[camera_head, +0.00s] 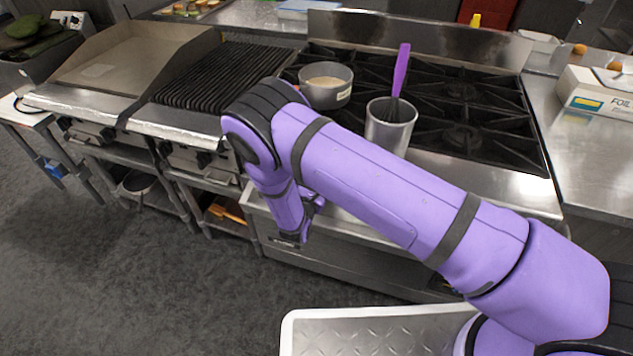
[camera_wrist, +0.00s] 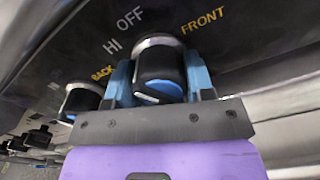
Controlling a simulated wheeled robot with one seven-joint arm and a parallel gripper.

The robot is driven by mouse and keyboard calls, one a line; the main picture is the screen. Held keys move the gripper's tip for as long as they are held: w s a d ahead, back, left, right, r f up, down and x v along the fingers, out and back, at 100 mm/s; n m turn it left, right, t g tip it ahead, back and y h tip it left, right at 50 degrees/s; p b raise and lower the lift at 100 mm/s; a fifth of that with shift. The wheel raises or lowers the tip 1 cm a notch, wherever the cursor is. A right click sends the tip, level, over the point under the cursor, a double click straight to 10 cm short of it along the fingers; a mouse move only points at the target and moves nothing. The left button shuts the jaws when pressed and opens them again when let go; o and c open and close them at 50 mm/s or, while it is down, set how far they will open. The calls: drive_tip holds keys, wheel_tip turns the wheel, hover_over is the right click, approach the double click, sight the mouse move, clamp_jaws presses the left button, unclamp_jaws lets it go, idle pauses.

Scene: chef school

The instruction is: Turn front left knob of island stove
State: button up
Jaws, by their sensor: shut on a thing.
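In the wrist view a black knob (camera_wrist: 158,66) with a silver collar stands on the dark stove panel (camera_wrist: 225,58). The words HI, OFF and FRONT are printed near it. My gripper (camera_wrist: 160,82) has its blue fingers on both sides of this knob and is shut on it. A blue-white patch shows on the knob's near face. In the head view the island stove (camera_head: 485,178) has black burner grates. My purple arm reaches down over its front edge and hides the knob and the fingertips there.
A second knob (camera_wrist: 82,100) sits close to the left, by the word BACK. On the stove top stand a saucepan (camera_head: 326,92) and a metal cup (camera_head: 388,130) holding a purple-handled utensil (camera_head: 401,68). A ridged grill (camera_head: 225,75) adjoins at left; the floor (camera_head: 130,270) before it is clear.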

drive_tip(key=n, duration=1.5)
drive_tip(key=shift+n, duration=0.3)
drive_tip(key=n, duration=1.1)
drive_tip(key=shift+f, duration=0.1)
drive_tip(key=shift+s, duration=0.1)
drive_tip(key=o, duration=0.9)
